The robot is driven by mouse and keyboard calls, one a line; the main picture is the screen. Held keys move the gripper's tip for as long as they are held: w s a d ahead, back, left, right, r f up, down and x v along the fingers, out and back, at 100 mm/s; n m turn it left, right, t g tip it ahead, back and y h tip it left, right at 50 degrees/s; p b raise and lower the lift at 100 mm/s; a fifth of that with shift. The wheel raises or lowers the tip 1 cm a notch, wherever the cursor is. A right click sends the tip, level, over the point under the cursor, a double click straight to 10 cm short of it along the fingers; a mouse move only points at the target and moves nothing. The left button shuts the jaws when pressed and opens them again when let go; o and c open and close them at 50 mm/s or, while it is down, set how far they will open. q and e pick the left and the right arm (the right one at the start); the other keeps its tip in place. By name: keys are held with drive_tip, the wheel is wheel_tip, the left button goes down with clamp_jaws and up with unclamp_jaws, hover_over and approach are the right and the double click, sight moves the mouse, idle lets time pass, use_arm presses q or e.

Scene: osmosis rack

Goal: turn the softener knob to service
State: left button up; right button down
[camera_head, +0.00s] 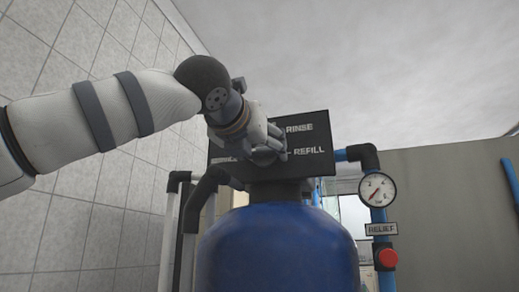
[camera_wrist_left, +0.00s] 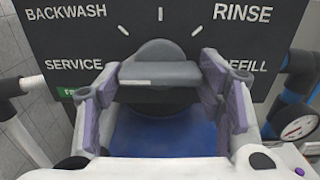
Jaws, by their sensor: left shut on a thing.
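The softener knob (camera_wrist_left: 160,72) is a grey disc with a raised, nearly level bar, in the middle of a black panel (camera_wrist_left: 190,15). The panel reads BACKWASH upper left, RINSE upper right, SERVICE left and REFILL right. A short white mark shows on the left part of the bar. My left gripper (camera_head: 270,148) is at the panel, with its fingers (camera_wrist_left: 158,84) on the two ends of the bar. In the head view the gripper hides most of the knob and the left-hand labels. My right gripper is not in view.
The blue softener tank (camera_head: 275,255) stands below the panel. A pressure gauge (camera_head: 377,190), a RELIEF label (camera_head: 381,229) and a red button (camera_head: 387,258) are on the right pipe. White and black pipes (camera_head: 180,220) stand at left. A tiled wall is behind.

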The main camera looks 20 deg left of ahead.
use_arm(q)
drive_tip(key=shift+s+r, duration=0.1)
drive_tip(key=shift+r, duration=0.1)
drive_tip(key=o, duration=1)
drive_tip(key=shift+o, duration=0.7)
drive_tip(key=shift+f, duration=0.1)
drive_tip(key=s, duration=1.2)
drive_tip(key=shift+a, duration=0.25)
